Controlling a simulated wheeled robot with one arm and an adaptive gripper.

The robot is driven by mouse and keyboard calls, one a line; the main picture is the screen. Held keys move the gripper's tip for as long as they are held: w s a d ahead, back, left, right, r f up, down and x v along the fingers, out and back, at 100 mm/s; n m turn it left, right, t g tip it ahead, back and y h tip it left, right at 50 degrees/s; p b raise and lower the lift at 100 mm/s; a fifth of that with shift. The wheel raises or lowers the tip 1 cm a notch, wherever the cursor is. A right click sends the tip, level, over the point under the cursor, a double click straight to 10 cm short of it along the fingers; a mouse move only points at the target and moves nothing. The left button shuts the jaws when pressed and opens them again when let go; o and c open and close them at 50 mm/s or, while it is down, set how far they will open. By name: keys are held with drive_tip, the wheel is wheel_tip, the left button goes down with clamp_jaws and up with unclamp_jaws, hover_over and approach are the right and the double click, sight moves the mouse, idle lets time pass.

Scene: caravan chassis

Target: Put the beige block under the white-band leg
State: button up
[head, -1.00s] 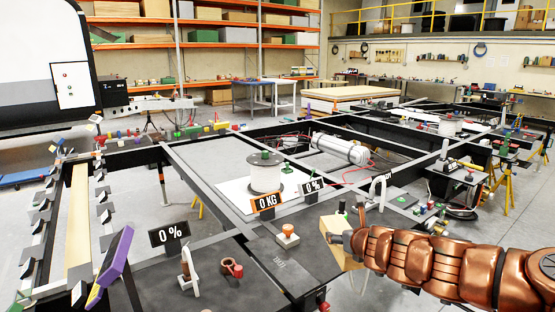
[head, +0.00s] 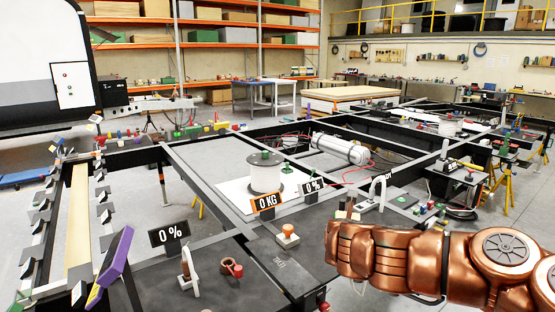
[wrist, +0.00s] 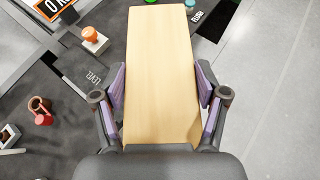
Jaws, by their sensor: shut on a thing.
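The beige block (wrist: 160,60) is a long, light wooden piece that fills the middle of the wrist view. My gripper (wrist: 161,88) is shut on it, with a purple-padded finger against each long side. The block extends away from the palm, above the dark deck and grey floor. In the head view my copper-coloured arm reaches in from the right and hides the block and most of the gripper. I cannot make out a leg with a white band in either view.
A black chassis frame (head: 205,183) spans the scene. On its near deck stand an orange-topped button (head: 288,233), a red-brown fitting (head: 231,267) and a "0 KG" sign (head: 266,203). A white drum (head: 265,174) stands beyond. Open grey floor lies right of the deck.

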drive_tip(key=shift+w+d+f, duration=0.15)
drive_tip(key=shift+w, duration=0.2)
wheel_tip(320, 180, down, 13)
drive_tip(key=w+n+y, duration=0.2)
drive_tip(key=n+y, duration=0.2)
drive_tip(key=v, duration=0.6)
drive_tip(key=shift+s+a+f+t, duration=0.15)
drive_tip(key=shift+a+f+t, duration=0.1)
drive_tip(key=shift+a+t, duration=0.05)
